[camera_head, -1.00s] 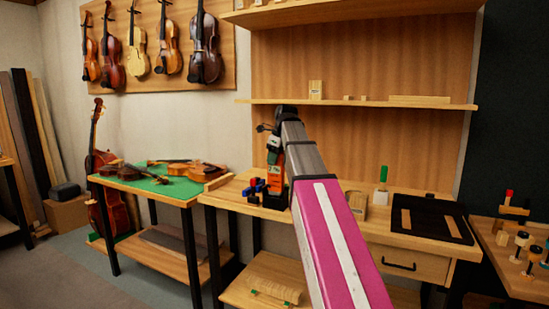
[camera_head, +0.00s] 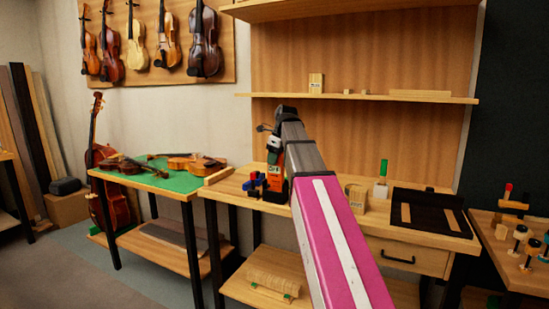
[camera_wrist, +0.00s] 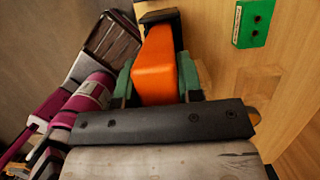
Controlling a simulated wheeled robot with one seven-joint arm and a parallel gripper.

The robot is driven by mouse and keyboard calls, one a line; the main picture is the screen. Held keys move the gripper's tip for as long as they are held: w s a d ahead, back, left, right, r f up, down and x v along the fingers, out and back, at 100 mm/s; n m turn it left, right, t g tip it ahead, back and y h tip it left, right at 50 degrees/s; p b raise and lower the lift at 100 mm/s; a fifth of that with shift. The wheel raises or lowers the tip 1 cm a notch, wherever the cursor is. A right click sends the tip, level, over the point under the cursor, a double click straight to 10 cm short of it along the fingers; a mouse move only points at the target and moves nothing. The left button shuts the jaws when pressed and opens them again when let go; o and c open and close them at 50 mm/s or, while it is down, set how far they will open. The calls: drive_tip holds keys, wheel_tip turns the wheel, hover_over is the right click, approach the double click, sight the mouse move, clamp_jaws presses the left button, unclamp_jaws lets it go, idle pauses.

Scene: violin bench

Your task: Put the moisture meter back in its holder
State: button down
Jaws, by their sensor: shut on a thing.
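The moisture meter shows as an orange body with a black end in the wrist view (camera_wrist: 155,62). It sits between the green fingers of my gripper (camera_wrist: 158,82), which is shut on it. In the head view my gripper (camera_head: 273,157) is above the bench's left part, and the meter (camera_head: 274,180), orange with a pale label, hangs below it. A labelled wooden block (camera_head: 356,197), possibly the holder, stands on the bench right of my arm, apart from the meter. My arm hides part of the bench between them.
A shelf (camera_head: 380,98) runs above. In the wrist view a green piece (camera_wrist: 252,23) is near wood.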

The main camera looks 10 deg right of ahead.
drive_tip(key=shift+f, duration=0.25)
drive_tip(key=c, duration=0.7)
unclamp_jaws()
